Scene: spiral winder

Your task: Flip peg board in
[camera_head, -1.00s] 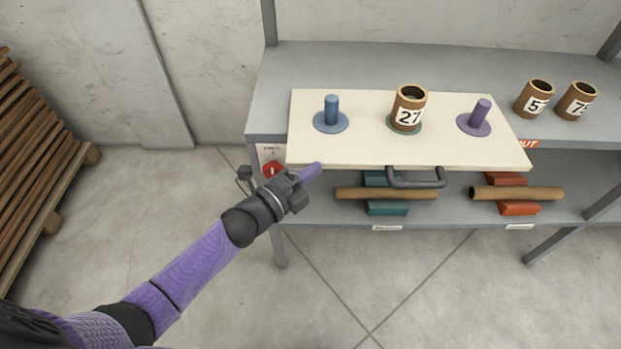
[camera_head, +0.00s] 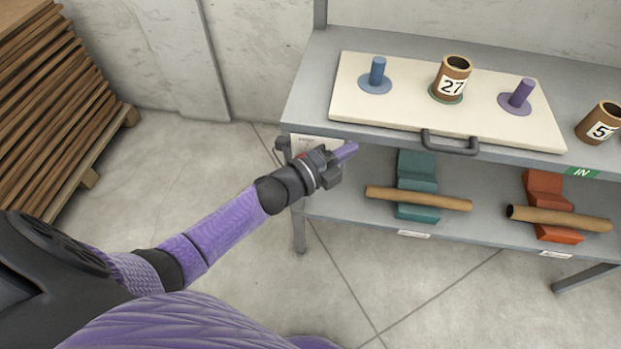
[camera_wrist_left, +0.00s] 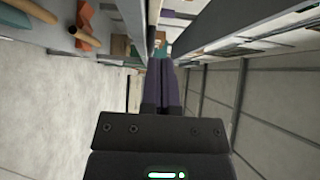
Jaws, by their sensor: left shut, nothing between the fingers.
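The cream peg board (camera_head: 400,112) lies flat on the upper shelf, its front edge close to the shelf's front edge. It carries a blue peg (camera_head: 377,72), a purple peg (camera_head: 521,93) and a brown tube marked 27 (camera_head: 453,80), which stands over the middle place. A dark handle (camera_head: 450,145) sticks out at its front. A green tag (camera_head: 582,172) on the shelf edge reads IN. My left gripper (camera_head: 346,152) is shut and empty near the board's front left corner, left of the handle. Its purple fingers (camera_wrist_left: 165,85) also show together in the left wrist view. My right gripper is out of view.
Another brown tube (camera_head: 600,123) stands right of the board on the grey shelf (camera_head: 322,75). The lower shelf holds a teal block (camera_head: 417,185) and an orange block (camera_head: 547,190), each with a tube across it. Stacked boards (camera_head: 60,110) stand at left. The floor in front is clear.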

